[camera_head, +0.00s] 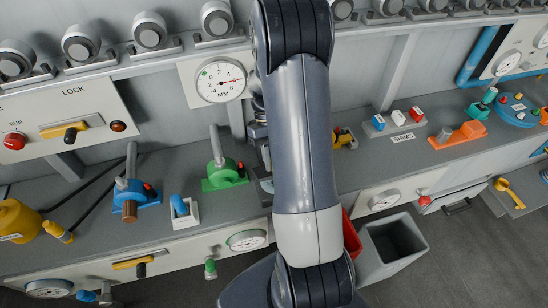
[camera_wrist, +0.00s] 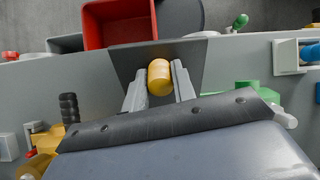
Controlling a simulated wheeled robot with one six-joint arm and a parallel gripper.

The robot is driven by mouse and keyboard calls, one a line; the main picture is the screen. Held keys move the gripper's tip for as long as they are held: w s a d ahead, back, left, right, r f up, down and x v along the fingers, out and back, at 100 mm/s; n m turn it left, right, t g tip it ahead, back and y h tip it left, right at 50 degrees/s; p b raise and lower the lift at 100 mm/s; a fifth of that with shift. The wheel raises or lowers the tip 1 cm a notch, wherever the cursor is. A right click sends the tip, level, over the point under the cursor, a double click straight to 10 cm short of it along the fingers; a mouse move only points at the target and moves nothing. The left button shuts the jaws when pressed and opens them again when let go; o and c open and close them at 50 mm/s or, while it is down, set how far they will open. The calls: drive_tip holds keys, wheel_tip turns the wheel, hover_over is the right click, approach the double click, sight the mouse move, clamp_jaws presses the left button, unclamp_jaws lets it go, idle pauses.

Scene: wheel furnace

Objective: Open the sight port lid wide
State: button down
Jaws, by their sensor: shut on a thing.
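In the wrist view, my gripper (camera_wrist: 160,80) has its two pale fingers on either side of a yellow cylindrical handle (camera_wrist: 160,77) and is shut on it. The handle stands in front of a dark grey plate (camera_wrist: 128,62), which looks like the sight port lid. The plate lies at the bench's edge, close to a red container (camera_wrist: 120,20). I cannot tell from this view how far the lid is open. In the head view, my arm covers the gripper, the handle and most of the lid area.
In the head view, a grey bin (camera_head: 418,244) stands on the floor beyond the bench edge. A green valve (camera_head: 222,174) and a blue fitting (camera_head: 137,193) stand left of my arm. A dial gauge (camera_head: 220,81) is on the wall. An orange holder (camera_head: 458,135) is at right.

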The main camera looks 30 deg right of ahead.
drive_tip(key=c, duration=1.2)
unclamp_jaws()
drive_tip(key=shift+o, duration=0.2)
drive_tip(key=shift+s+f+b, duration=0.1)
drive_tip(key=shift+f+b, duration=0.05)
drive_tip(key=shift+b, duration=0.2)
